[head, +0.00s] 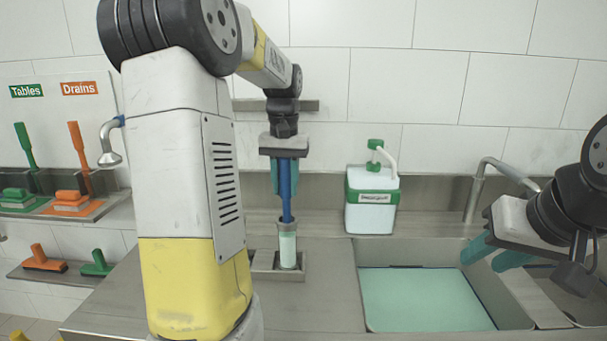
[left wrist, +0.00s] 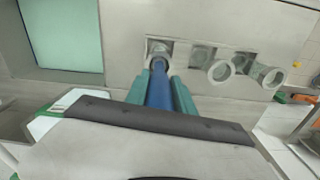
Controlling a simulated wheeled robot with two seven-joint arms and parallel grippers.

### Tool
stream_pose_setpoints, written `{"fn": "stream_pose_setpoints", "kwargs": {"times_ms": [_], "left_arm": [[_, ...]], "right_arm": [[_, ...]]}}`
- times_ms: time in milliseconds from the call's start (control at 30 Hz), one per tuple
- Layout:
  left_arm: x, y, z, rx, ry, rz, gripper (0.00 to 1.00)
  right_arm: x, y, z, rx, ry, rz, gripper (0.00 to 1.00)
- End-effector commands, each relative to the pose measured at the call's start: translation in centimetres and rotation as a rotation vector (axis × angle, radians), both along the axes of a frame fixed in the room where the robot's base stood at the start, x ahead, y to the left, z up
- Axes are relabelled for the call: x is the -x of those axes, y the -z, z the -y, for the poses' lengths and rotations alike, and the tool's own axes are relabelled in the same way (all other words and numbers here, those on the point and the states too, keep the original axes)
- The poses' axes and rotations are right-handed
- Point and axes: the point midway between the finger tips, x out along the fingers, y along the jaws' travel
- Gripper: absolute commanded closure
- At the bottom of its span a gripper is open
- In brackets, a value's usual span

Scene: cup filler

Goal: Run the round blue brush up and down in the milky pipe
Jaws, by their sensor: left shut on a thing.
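My left gripper (head: 286,180) points down above the milky pipe (head: 288,250) and is shut on the blue handle of the round brush (head: 286,205). The pipe stands upright in a metal holder on the counter, with a grey collar at its top. The handle runs down into the collar; the brush head is hidden. In the left wrist view, the blue handle (left wrist: 160,88) lies between the teal fingers and meets the pipe mouth (left wrist: 158,52). My right gripper (head: 496,252) is empty over the sink's right edge, its teal fingers apart.
Several other clear tubes (left wrist: 222,70) stand beside the pipe in the left wrist view. A green and white detergent canister (head: 372,205) stands behind the sink (head: 425,300), which holds green liquid. A faucet (head: 480,185) rises at the back right. Green and orange brushes sit on left shelves (head: 75,272).

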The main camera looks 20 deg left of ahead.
Motion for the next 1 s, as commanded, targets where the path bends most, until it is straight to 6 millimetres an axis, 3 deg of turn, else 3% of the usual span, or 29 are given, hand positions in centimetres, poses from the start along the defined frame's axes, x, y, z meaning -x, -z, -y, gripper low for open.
{"fn": "stream_pose_setpoints", "kwargs": {"times_ms": [467,1000], "left_arm": [[0.0,0.5,0.0,0.000,0.000,0.001,1.00],[0.0,-4.7,0.0,0.001,0.000,0.002,1.00]], "right_arm": [[0.0,0.0,0.0,0.000,0.000,0.000,0.64],[0.0,0.0,0.0,0.000,0.000,0.000,0.64]]}}
